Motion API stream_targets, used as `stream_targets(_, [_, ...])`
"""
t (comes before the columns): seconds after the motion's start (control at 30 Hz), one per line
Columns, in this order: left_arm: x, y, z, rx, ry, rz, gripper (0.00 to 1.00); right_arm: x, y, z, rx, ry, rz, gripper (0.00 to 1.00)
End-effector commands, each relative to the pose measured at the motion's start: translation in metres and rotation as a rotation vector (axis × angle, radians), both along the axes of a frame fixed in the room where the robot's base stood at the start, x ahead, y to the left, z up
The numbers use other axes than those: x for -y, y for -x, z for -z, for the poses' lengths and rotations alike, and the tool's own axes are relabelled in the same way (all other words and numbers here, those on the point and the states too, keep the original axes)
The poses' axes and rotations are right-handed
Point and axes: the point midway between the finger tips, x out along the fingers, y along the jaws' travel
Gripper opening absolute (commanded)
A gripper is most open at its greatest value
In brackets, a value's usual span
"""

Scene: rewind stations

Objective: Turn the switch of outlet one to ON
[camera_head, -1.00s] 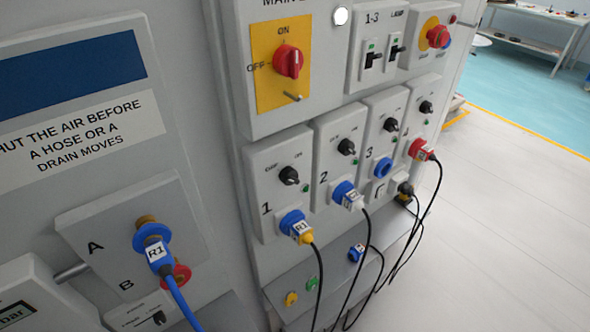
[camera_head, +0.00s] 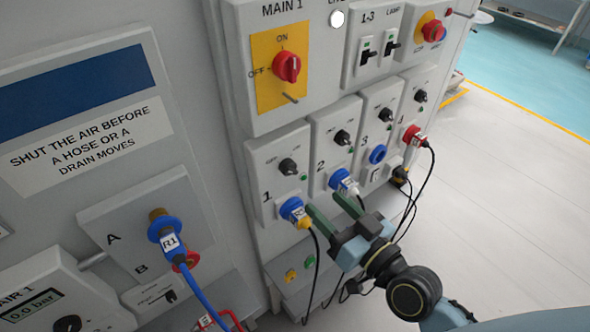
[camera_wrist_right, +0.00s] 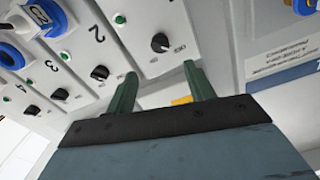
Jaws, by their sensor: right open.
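Outlet one (camera_head: 260,182) is a light grey box marked 1. Its black rotary switch (camera_head: 288,166) sits near the top, beside a small green lamp; I cannot read which setting it points at. My left gripper is not in view.
Outlet two (camera_head: 322,150) and further outlets stand to the right, with plugs and hanging black cables near my right arm. The red main switch (camera_head: 287,67) is above. An air panel (camera_head: 120,215) with a blue hose is at left. Open floor lies at right.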

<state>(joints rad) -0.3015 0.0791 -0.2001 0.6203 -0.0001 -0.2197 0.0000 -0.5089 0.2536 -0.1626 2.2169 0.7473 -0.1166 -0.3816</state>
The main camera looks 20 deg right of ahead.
Motion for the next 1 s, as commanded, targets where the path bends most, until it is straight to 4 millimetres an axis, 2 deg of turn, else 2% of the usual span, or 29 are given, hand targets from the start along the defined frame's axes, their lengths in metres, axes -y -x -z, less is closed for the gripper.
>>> stream_targets(0.3, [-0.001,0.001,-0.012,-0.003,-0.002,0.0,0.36,-0.023,-0.062,-0.002,0.001,-0.003,0.0,0.54])
stream_targets(0.5, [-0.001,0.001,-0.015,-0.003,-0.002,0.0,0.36,-0.033,-0.091,-0.001,0.0,-0.001,0.001,0.54])
stream_targets(0.7, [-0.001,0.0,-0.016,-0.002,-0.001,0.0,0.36,-0.037,-0.103,0.0,-0.001,0.0,0.0,0.54])
stream_targets(0.97, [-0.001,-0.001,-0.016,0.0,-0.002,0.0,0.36,-0.038,-0.103,0.0,-0.002,0.001,0.0,0.54])
stream_targets(1.0, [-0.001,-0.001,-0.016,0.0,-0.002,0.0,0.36,-0.038,-0.103,0.0,-0.002,0.001,0.0,0.51])
